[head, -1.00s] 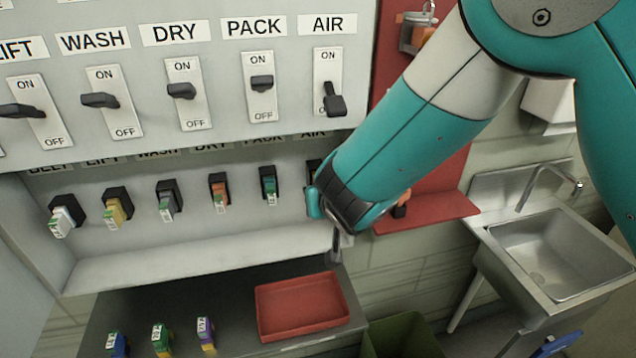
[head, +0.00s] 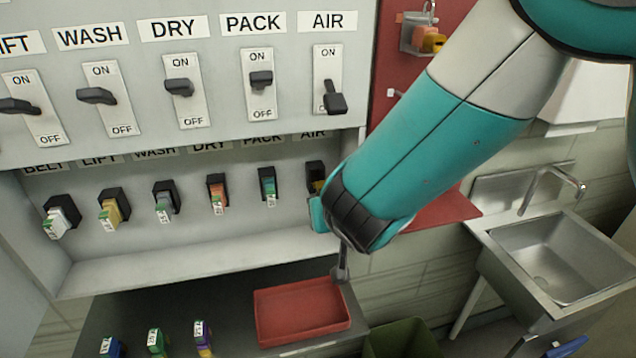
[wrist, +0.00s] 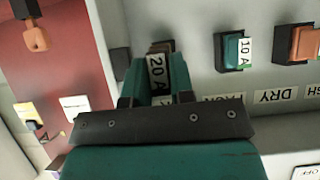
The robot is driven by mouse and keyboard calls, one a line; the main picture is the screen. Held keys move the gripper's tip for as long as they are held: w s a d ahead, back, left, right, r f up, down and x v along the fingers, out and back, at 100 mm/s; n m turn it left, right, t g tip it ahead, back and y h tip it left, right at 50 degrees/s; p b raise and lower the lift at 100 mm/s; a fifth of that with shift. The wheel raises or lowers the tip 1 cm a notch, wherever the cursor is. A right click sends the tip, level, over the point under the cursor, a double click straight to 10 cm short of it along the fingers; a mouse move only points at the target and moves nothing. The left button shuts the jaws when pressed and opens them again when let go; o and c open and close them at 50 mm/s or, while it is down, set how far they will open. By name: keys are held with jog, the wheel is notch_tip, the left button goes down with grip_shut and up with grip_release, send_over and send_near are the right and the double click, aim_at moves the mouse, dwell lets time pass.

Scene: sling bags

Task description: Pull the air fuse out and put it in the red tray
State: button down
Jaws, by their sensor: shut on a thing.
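My gripper (wrist: 158,85) is shut on the air fuse (wrist: 156,72), whose white "20 A" label shows between the fingers in the wrist view. The fuse's far end is close to a dark socket (wrist: 161,46); I cannot tell whether they still touch. In the head view my wrist hides the fuse and fingertips, and the AIR socket (head: 316,173) shows partly, black with a yellowish patch. The AIR switch (head: 333,98) has its lever down at OFF. The red tray (head: 302,311) lies empty on the dark counter below the panel.
Several other fuses sit in sockets to the left, such as the green PACK fuse (head: 268,187). Loose fuses (head: 203,338) stand on the counter left of the tray. A green bin (head: 403,340) is below right, and a sink (head: 552,257) is at far right.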

jog(key=shift+s, duration=0.1)
jog(key=shift+s+d+b, duration=0.3)
jog(key=shift+s+b, duration=0.3)
jog(key=shift+s, duration=0.3)
jog(key=shift+s+d+b, duration=0.25)
jog(key=shift+s+b, duration=0.35)
jog(key=shift+s, duration=0.3)
